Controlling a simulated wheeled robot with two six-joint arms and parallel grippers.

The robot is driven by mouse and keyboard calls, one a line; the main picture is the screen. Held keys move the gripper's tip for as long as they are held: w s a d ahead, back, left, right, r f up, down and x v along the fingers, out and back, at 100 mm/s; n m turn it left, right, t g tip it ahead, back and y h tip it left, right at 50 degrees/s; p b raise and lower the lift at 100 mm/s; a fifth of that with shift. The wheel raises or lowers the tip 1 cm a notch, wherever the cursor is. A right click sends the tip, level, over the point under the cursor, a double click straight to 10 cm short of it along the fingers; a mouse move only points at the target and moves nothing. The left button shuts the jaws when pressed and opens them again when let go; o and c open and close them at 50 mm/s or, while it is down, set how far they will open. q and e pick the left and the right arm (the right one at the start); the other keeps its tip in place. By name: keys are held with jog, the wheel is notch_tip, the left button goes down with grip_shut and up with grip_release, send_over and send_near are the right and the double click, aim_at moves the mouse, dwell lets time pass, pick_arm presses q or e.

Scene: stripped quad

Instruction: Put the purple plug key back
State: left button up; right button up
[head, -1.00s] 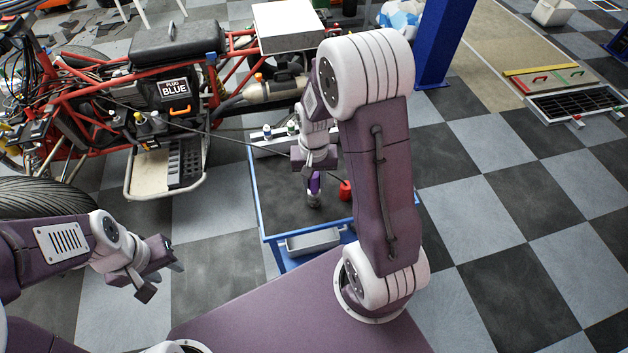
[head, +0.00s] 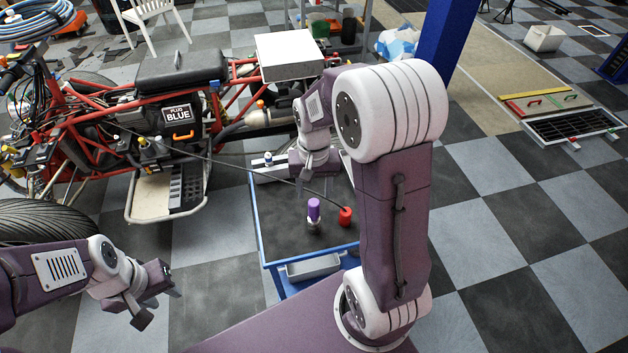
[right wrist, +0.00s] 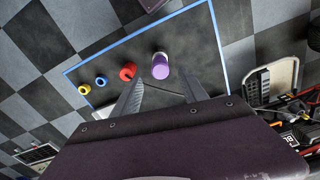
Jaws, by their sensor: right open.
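The purple plug key (head: 314,207) stands upright on the dark top of the blue-edged cart (head: 275,215), with a grey metallic lower part below the purple. My right gripper (head: 315,182) is above and behind it in the head view, open and empty. In the right wrist view the purple plug key (right wrist: 160,68) shows just beyond and between the two spread fingertips (right wrist: 160,88), apart from both. My left gripper (head: 158,296) is open and empty over the floor at the lower left. Whether the key sits in a holder is too small to tell.
A red cylinder (head: 345,216) stands right of the key; the right wrist view also shows yellow (right wrist: 84,89) and blue (right wrist: 101,80) pieces. A thin dark cable runs from the red-framed vehicle, whose sign (head: 178,115) reads BLUE, toward the cart. A grey bin (head: 313,267) is at the cart's front.

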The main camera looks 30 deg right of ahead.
jog(key=shift+r, duration=1.6)
jog(key=s+a+f+n+t, duration=0.1)
jog(key=s+a+f+n, duration=0.3)
jog(key=s, duration=0.4)
jog(key=shift+a+f+n, duration=0.35)
jog(key=shift+a+n, duration=0.05)
